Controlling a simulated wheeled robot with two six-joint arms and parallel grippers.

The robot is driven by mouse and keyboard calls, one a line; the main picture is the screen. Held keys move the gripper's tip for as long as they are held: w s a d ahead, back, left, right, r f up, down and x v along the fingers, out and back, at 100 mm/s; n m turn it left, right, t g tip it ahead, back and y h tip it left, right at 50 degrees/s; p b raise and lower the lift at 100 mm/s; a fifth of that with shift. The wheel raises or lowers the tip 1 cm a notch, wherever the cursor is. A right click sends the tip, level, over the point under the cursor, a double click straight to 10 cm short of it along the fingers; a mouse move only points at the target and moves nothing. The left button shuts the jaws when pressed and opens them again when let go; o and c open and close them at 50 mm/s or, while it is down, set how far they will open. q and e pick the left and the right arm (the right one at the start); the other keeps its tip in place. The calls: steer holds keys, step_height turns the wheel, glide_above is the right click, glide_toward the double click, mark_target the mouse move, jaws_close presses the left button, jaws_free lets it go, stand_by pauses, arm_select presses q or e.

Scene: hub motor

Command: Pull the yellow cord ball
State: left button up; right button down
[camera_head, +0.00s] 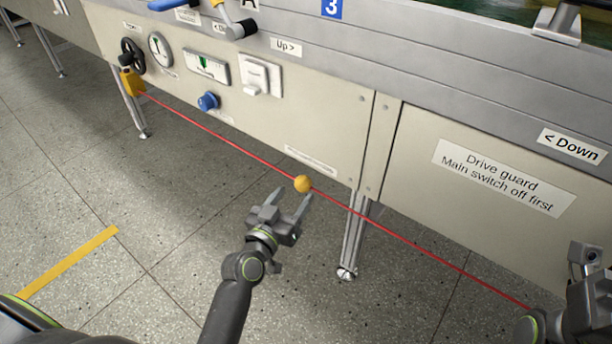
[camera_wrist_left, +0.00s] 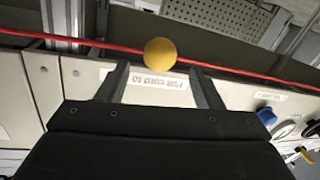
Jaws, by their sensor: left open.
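The yellow cord ball (camera_head: 303,184) sits on a taut red cord (camera_head: 220,138) that runs along the front of the machine. My left gripper (camera_head: 290,198) is open, just below and in front of the ball in the head view. In the left wrist view the ball (camera_wrist_left: 160,53) shows between the two open fingertips (camera_wrist_left: 158,75), at or just beyond their ends. I cannot tell whether the fingers touch it. My right arm (camera_head: 585,305) shows only in part at the lower right edge, and its fingers are not seen.
The machine's cream panel (camera_head: 300,130) stands right behind the cord. A yellow switch box (camera_head: 132,82) holds the cord's left end. A blue knob (camera_head: 208,101), a dial (camera_head: 160,48) and a white switch (camera_head: 261,75) are on the panel. A metal leg (camera_head: 352,240) stands right of the gripper.

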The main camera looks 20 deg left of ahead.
mark_target(306, 179)
arm_select(q)
steer(key=w, duration=0.5)
steer(key=w+d, duration=0.1)
steer(key=w, duration=0.1)
steer(key=shift+w, duration=0.3)
